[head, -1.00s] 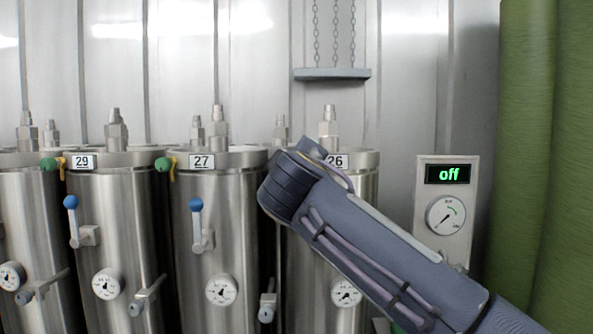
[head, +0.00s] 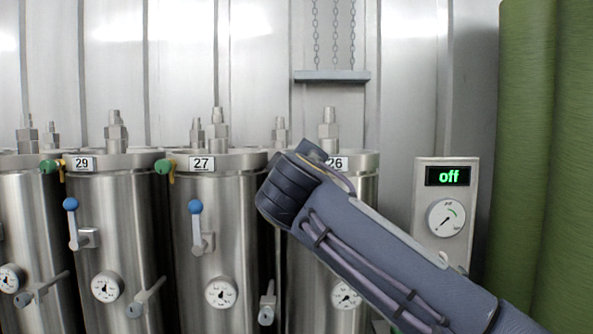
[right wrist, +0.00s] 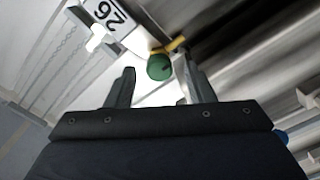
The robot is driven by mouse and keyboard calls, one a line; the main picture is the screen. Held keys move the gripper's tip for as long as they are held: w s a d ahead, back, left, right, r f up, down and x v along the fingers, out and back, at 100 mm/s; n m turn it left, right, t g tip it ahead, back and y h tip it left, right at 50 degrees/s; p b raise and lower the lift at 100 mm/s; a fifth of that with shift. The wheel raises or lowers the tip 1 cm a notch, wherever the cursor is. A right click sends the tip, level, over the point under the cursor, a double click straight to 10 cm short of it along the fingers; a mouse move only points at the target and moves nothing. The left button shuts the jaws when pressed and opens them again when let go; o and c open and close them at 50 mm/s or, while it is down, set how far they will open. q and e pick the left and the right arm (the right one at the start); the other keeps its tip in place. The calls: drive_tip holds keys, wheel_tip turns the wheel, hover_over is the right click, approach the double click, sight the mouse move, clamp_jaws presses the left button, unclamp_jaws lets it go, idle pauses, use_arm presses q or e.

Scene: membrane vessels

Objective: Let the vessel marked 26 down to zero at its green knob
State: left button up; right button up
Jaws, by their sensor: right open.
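The vessel marked 26 (head: 365,205) is a steel cylinder, partly covered in the head view by my right arm. Its label 26 shows in the right wrist view (right wrist: 108,17). Its green knob (right wrist: 159,67), beside a yellow lever (right wrist: 175,44), shows there too; in the head view my arm hides it. My right gripper (right wrist: 158,75) is open, with the knob in the picture between its two fingertips. I cannot tell whether the knob is between the fingers or just beyond them. The gauge (head: 345,295) of vessel 26 is partly covered and too small to read. My left gripper is not in view.
Vessels 27 (head: 218,240) and 29 (head: 110,230) stand close on the left, with blue-knobbed levers, green knobs and gauges. A wall panel (head: 425,255) reading "off" is on the right, before a green curtain-like surface (head: 540,150). A chained shelf (head: 332,75) hangs above.

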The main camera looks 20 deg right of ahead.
drive_tip(key=v, duration=0.6)
drive_tip(key=shift+s+b, duration=0.3)
drive_tip(key=shift+s, duration=0.05)
drive_tip(key=s+d+f+m+g+y, duration=0.1)
drive_tip(key=s+d+f+g, duration=0.15)
drive_tip(key=f, duration=0.45)
drive_tip(key=s+d+f+g+y, duration=0.15)
drive_tip(key=d+f, duration=0.25)
drive_tip(key=f, duration=0.4)
drive_tip(key=s+d+f+m+g, duration=0.1)
drive_tip(key=s+d+f+g, duration=0.25)
drive_tip(key=f, duration=0.35)
drive_tip(key=s+a+f+m+g+y, duration=0.2)
drive_tip(key=s+f+m+y, duration=0.15)
drive_tip(key=s+f, duration=0.75)
drive_tip(key=s+a+f+m+g+y, duration=0.2)
drive_tip(key=s+f+m+y, duration=0.15)
drive_tip(key=s+f, duration=0.7)
wheel_tip(320, 180, up, 17)
drive_tip(key=w+p, duration=0.2)
drive_tip(key=p, duration=1.7)
drive_tip(key=shift+h, duration=0.35)
